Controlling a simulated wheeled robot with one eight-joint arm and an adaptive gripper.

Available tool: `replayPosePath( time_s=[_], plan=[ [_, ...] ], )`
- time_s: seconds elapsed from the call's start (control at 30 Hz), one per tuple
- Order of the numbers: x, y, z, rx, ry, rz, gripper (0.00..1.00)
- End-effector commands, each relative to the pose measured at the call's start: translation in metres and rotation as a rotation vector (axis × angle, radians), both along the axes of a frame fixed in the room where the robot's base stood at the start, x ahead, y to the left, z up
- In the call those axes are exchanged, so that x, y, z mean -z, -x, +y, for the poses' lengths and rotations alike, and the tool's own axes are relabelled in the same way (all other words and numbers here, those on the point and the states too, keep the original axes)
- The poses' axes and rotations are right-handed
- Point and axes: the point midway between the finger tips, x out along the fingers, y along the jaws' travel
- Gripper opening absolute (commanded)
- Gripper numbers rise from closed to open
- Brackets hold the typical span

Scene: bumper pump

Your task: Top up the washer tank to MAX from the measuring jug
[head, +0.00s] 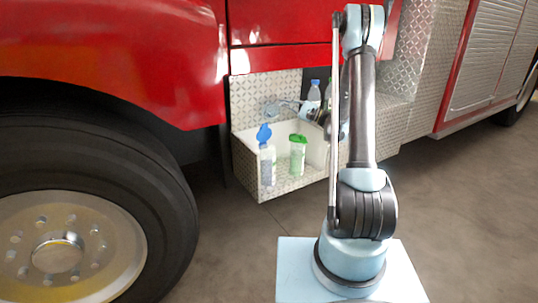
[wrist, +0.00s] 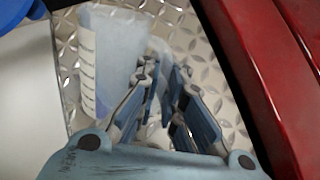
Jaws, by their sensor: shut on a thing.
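My gripper (head: 306,108) is shut on the measuring jug (head: 274,107) and holds it in the air above the tray. In the wrist view, the jug (wrist: 108,55) is translucent, with a pale marked strip on its side. My finger pads (wrist: 165,95) are at its handle side. In the head view, the jug is small and looks tilted, with its mouth to the left. Below it stands a translucent tank with a blue cap (head: 264,133), which looks raised. Its liquid level and MAX mark are too small to read. A blue edge (wrist: 15,12) shows in the wrist view.
A second translucent container with a green cap (head: 298,139) stands to the right. A blue-capped bottle (head: 314,92) stands behind my gripper. The white-lined tray (head: 283,186) has diamond-plate walls. The red truck body (head: 278,58) overhangs it, and a big wheel (head: 85,205) is left.

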Motion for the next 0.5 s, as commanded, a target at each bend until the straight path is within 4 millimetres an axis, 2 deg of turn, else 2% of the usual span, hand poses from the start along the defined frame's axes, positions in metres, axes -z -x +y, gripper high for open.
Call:
replayPosePath(
  time_s=[0.27,0.5],
  plan=[
    [-0.003,-0.003,0.000,-0.001,-0.008,0.118,0.00],
    [0.013,-0.005,0.001,-0.003,-0.020,0.294,0.00]
  ],
)
